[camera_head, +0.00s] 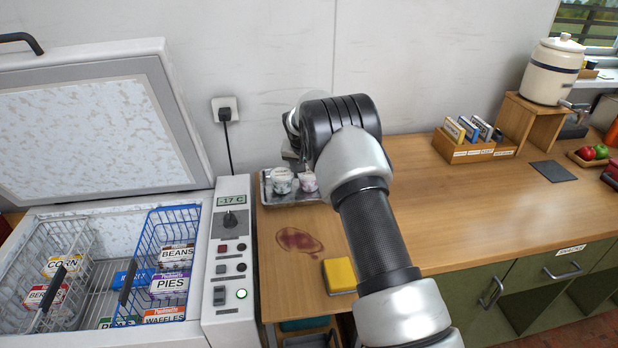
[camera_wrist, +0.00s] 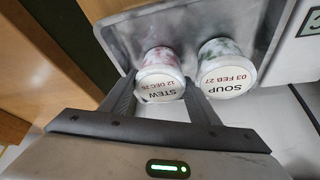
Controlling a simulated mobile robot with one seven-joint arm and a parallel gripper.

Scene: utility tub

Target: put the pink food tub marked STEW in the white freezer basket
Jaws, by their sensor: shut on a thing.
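The pink STEW tub (camera_head: 309,182) stands on the metal tray at the left end of the counter, beside a greenish SOUP tub (camera_head: 282,181). In the wrist view, the STEW tub's lid (camera_wrist: 160,85) reads STEW, 12 DEC 26. My gripper (camera_wrist: 163,98) has a finger on each side of this tub and is shut on it. The tub still appears to be within the tray. My arm hides most of the gripper in the head view. The white wire basket (camera_head: 28,264) is in the left of the open freezer, holding CORN and BERRIES boxes.
A blue wire basket (camera_head: 147,237) with BEANS, PIES and WAFFLES boxes is right of the white one. The freezer's control panel (camera_head: 231,255) stands between baskets and tray (camera_head: 290,201). The raised lid (camera_head: 95,130) is behind. A yellow sponge (camera_head: 340,275) and red stain (camera_head: 299,240) are on the counter.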

